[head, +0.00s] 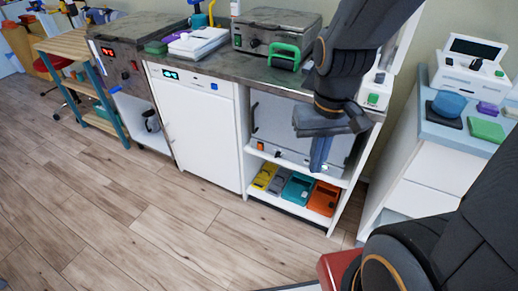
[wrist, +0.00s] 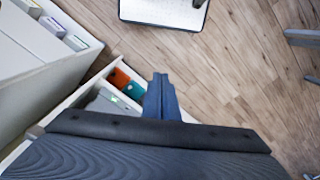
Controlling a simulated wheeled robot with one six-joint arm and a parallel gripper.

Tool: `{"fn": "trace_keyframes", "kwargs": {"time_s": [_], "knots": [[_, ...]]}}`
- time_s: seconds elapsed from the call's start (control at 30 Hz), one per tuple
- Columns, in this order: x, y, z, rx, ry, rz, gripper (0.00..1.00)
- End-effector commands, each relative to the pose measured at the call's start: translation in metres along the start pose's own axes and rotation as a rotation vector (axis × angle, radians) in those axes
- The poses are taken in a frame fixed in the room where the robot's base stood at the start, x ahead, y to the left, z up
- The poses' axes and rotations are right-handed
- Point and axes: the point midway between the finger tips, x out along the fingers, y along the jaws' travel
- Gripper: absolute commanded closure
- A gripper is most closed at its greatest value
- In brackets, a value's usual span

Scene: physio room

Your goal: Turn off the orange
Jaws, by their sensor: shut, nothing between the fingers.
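An orange box-like device (head: 323,198) stands at the right end of the low open shelf under the counter, beside a teal one (head: 297,188). In the wrist view the orange device (wrist: 119,78) shows left of my fingers, with the teal one (wrist: 134,91) next to it. I cannot make out a switch or its state on the orange device. My gripper (head: 320,158) points down in front of the cabinet, above the orange device in the picture and apart from it. Its blue fingers (wrist: 160,84) are shut and empty.
A yellow (head: 265,176) and a grey device share the low shelf (head: 290,208). A large grey unit (head: 290,130) fills the bay above. A white cabinet (head: 197,122) stands left, a white drawer unit (head: 425,185) right. The wooden floor (head: 130,190) in front is clear.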

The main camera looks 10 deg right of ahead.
Motion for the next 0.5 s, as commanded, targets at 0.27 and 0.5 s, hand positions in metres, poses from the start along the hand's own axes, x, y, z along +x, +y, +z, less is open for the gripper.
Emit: {"fn": "trace_keyframes", "kwargs": {"time_s": [0.27, 0.5], "knots": [[0.046, -0.032, -0.058, -0.088, 0.124, -0.043, 1.0], [0.11, -0.08, -0.148, -0.212, 0.345, -0.055, 1.0]]}}
